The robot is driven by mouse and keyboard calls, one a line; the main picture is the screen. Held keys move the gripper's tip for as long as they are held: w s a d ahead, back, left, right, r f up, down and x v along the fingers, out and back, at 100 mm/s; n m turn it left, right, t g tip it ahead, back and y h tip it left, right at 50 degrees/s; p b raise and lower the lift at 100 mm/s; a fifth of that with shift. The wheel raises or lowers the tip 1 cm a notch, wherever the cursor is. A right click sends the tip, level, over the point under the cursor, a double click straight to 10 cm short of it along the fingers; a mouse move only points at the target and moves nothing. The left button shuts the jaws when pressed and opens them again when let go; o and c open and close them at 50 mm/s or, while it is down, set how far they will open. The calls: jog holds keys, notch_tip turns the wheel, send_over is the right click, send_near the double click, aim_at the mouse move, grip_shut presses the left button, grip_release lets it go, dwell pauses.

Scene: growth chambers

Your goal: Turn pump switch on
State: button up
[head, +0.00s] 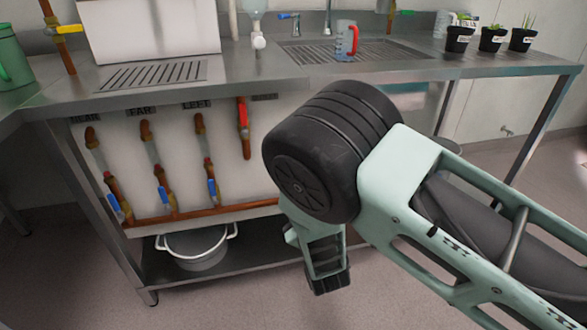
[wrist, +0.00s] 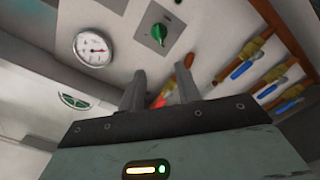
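A green rotary knob (wrist: 159,33) sits on a grey square plate on the pale panel, near the top middle of the wrist view. It appears to be the pump switch, though I can read no label. My gripper (wrist: 160,71) points toward the panel with its two fingers apart and nothing between them. The fingertips show below the knob in the wrist view and do not touch it. In the head view my arm hides the knob.
A round gauge (wrist: 93,48) is left of the knob. Copper pipes with blue-handled valves (wrist: 241,69) run at the right.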

jog(key=b+x, duration=0.2)
jog(key=x, duration=1.5)
jog(key=shift+b, duration=0.4)
jog(key=shift+w, duration=0.1)
grip_shut()
